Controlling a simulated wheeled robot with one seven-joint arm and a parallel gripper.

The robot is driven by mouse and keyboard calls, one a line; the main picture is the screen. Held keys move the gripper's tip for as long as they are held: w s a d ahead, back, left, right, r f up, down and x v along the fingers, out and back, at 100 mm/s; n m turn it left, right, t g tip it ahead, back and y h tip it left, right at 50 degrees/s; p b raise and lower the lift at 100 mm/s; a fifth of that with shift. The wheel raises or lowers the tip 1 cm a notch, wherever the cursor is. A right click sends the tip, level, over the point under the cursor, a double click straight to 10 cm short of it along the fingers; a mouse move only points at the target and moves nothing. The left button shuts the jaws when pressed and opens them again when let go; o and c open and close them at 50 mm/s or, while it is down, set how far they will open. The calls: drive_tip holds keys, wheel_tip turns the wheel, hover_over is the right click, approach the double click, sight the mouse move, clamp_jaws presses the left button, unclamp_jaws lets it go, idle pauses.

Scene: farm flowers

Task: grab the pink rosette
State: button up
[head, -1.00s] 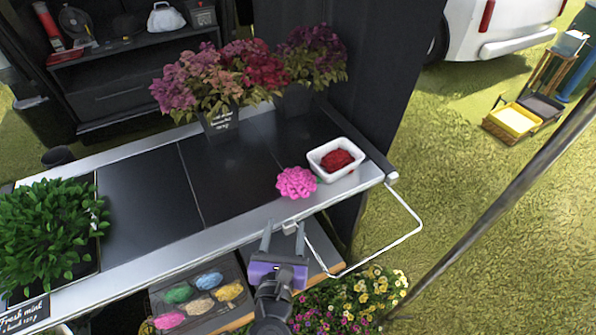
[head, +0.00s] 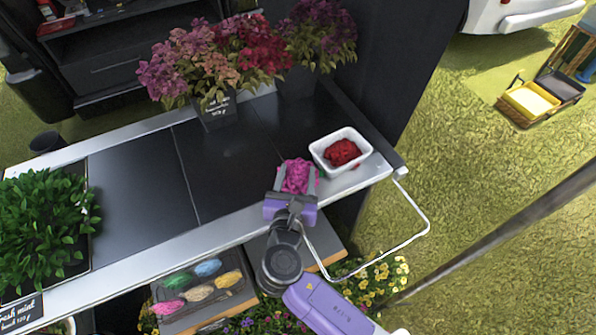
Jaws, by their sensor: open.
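The pink rosette (head: 297,174) lies on the dark counter top near its right front corner. My gripper (head: 296,180) is open, its two fingers on either side of the rosette, reaching in from the front edge. The gripper's purple body and fingers hide the rosette's near part. Whether the fingers touch it I cannot tell.
A white square dish (head: 341,151) with a red thing in it stands close to the right of the rosette. Potted flowers (head: 212,65) stand at the back, and a leafy mint tray (head: 45,220) at the left. A metal rail (head: 400,244) juts out at right.

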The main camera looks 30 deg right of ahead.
sight(298, 169)
drive_tip(key=shift+x, duration=1.05)
clamp_jaws()
wheel_tip(298, 169, up, 20)
drive_tip(key=p, duration=0.2)
drive_tip(key=shift+p, duration=0.35)
